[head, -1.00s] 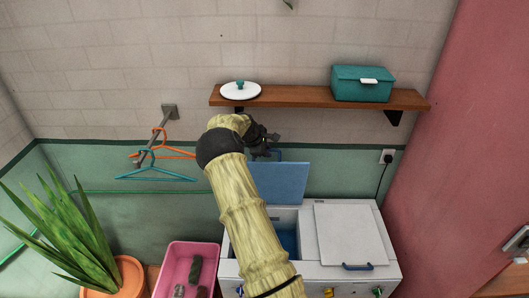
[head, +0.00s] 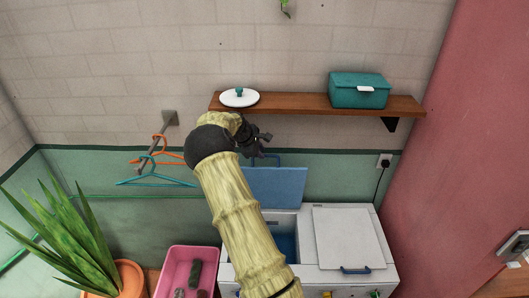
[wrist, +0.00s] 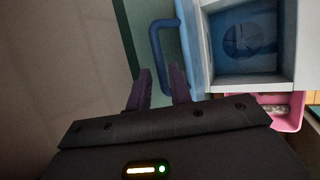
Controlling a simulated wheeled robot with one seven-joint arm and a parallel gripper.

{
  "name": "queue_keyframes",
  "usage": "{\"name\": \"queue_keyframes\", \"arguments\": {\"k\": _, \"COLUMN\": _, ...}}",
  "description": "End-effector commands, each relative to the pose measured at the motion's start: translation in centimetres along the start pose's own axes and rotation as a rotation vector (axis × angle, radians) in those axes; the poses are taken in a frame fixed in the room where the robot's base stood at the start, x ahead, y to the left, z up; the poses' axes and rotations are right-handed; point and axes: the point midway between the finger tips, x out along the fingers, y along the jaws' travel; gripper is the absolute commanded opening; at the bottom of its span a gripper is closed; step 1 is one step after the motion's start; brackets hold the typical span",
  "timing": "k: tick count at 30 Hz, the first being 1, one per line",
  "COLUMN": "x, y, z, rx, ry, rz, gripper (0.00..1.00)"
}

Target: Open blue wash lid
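The blue wash lid (head: 275,188) stands raised, nearly upright, at the back of the left side of the white washer. Its blue handle (head: 292,157) is at the lid's upper edge and also shows in the wrist view (wrist: 157,55). The tub (wrist: 243,42) under the lid is uncovered, with a round disc inside.
The washer's white right lid (head: 348,238) is closed. A wooden shelf (head: 310,103) above holds a white pot lid (head: 240,98) and a teal box (head: 359,90). Hangers (head: 155,180) hang at the left. A pink basket (head: 172,265) and a potted plant (head: 75,240) stand left of the washer.

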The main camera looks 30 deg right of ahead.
Motion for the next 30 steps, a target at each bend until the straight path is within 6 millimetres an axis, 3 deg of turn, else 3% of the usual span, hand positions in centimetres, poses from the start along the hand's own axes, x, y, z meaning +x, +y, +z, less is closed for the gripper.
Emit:
{"name": "queue_keyframes", "arguments": {"k": 1, "x": -1.6, "y": 0.3, "z": 0.1, "rx": -0.001, "ry": 0.002, "rz": 0.002, "gripper": 0.21}}
{"name": "queue_keyframes", "arguments": {"k": 15, "x": -10.6, "y": 0.3, "z": -0.1, "rx": -0.001, "ry": 0.002, "rz": 0.001, "gripper": 0.21}}
{"name": "queue_keyframes", "arguments": {"k": 21, "x": -12.2, "y": 0.2, "z": -0.2, "rx": -0.001, "ry": 0.001, "rz": 0.0, "gripper": 0.21}}
{"name": "queue_keyframes", "arguments": {"k": 30, "x": -12.2, "y": 0.1, "z": -0.2, "rx": -0.001, "ry": 0.0, "rz": 0.0, "gripper": 0.21}}
